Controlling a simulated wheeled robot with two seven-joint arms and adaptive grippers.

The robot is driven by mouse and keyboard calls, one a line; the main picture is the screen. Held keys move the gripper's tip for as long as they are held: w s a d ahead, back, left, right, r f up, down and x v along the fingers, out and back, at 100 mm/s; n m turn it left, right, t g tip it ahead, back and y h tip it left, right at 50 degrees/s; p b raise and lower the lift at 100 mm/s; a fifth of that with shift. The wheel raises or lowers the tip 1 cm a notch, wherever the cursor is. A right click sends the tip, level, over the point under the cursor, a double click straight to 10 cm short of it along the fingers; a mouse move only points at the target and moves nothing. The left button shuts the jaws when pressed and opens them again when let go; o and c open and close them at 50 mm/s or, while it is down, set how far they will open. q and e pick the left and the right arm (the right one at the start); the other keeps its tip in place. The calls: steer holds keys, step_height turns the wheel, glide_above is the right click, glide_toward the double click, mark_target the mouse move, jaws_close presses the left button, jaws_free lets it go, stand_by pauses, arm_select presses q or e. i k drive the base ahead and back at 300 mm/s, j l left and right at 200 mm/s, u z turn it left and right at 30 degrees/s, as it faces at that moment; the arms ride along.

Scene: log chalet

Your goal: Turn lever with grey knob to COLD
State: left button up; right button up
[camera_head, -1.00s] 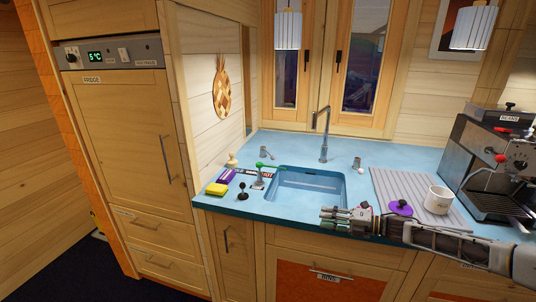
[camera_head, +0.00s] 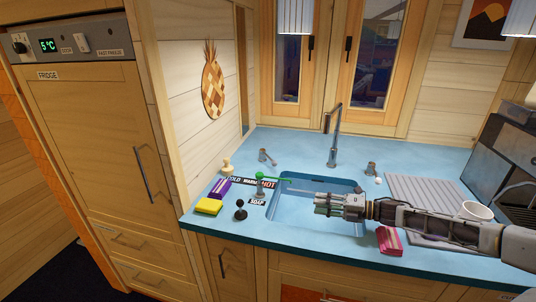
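A small grey lever (camera_head: 266,156) stands at the back left of the sink, and a second grey fitting (camera_head: 371,168) with a pale knob (camera_head: 378,181) is right of the tap. A green-knobbed lever (camera_head: 260,176) stands at the sink's left rim by a strip lettered COLD, WARM, HOT (camera_head: 250,182). Its green rod points right. Which lever has the grey knob is too small to tell. My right gripper (camera_head: 325,204) is over the sink, pointing left, apart from the levers. Its finger gap is unclear. My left gripper is out of view.
The blue sink (camera_head: 286,210) and tap (camera_head: 334,140) are in the middle. A yellow sponge (camera_head: 208,207), purple box (camera_head: 219,188) and black knob (camera_head: 240,211) stand at left. A pink packet (camera_head: 389,241) is below my arm. A white mug (camera_head: 476,211) is at right.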

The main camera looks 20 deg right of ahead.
mark_target(262, 151)
steer(key=i+l, duration=0.2)
steer(key=i, duration=0.3)
steer(key=i+l, duration=0.15)
steer(key=i, duration=0.3)
